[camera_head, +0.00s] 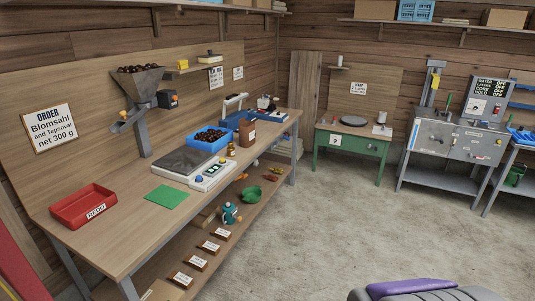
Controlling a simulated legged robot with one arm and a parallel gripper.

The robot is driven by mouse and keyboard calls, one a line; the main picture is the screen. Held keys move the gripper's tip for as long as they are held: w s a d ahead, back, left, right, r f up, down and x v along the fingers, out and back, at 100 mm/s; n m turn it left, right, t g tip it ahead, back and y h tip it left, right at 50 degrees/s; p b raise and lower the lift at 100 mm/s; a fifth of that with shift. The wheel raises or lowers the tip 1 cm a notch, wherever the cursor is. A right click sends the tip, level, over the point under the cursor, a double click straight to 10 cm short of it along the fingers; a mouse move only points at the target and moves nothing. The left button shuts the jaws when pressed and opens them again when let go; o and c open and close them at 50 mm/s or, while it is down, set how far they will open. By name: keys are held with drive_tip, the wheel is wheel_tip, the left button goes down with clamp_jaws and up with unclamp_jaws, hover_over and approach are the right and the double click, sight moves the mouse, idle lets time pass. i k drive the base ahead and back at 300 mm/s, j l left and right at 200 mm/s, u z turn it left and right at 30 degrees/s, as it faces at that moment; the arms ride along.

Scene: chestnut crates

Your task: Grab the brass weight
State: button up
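A small brass-coloured object (231,151), which looks like the brass weight, stands upright on the long wooden workbench (120,222). It is just behind the right end of the scale (185,162) and in front of the brown jug (247,133). It is too small to make out in detail. My gripper is not in view. A grey and purple part, probably mine, shows at the bottom right edge, well apart from the bench.
A blue crate of chestnuts (208,145), a green sheet (166,195), a red tray (84,206) and a hopper (139,84) are at the bench. A green table (350,145) and grey machine (456,145) stand behind. The concrete floor (330,225) between is clear.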

sight(231, 149)
drive_tip(key=i+l+u, duration=0.45)
drive_tip(key=i+l, duration=0.15)
drive_tip(key=i+j+z, duration=0.15)
drive_tip(key=i+z, duration=0.2)
drive_tip(key=z, duration=0.15)
drive_tip(key=i+j+z, duration=0.3)
drive_tip(key=z, duration=0.15)
drive_tip(key=i+j, duration=0.25)
drive_tip(key=j, duration=0.15)
drive_tip(key=i+j+z, duration=0.15)
drive_tip(key=i+j, duration=0.4)
drive_tip(key=j, duration=0.2)
drive_tip(key=i+j+z, duration=0.15)
drive_tip(key=j, duration=0.25)
drive_tip(key=i, duration=0.1)
